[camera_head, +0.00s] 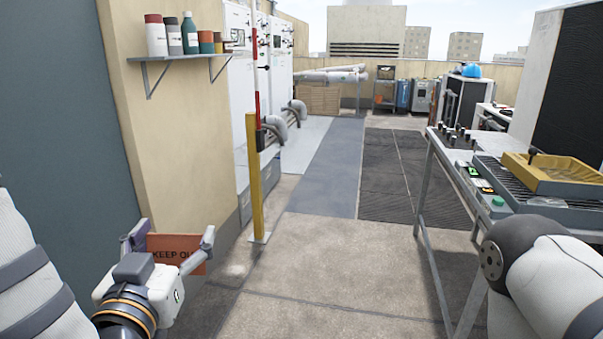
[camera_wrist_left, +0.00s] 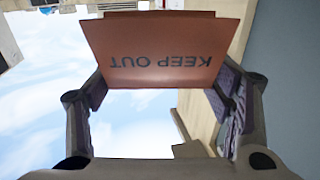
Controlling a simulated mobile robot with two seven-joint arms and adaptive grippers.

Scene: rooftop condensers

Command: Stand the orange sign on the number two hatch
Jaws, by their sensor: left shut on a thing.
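My left gripper (camera_head: 174,240) is at the lower left of the head view, shut on the orange sign (camera_head: 185,256). The sign is held off the floor, partly hidden by the gripper, with "KEEP OU" readable. In the left wrist view the sign (camera_wrist_left: 165,48) shows between the two fingers of my left gripper (camera_wrist_left: 163,88), its words "KEEP OUT" upside down. I cannot make out a hatch marked with a number two in either view. My right gripper is out of view.
A yellow post (camera_head: 255,185) stands ahead of my left gripper. A metal workbench (camera_head: 432,160) with a yellow tray (camera_head: 553,184) is at the right. A wall shelf (camera_head: 182,57) holds several containers. White cabinets (camera_head: 238,90) line the left. The middle floor is clear.

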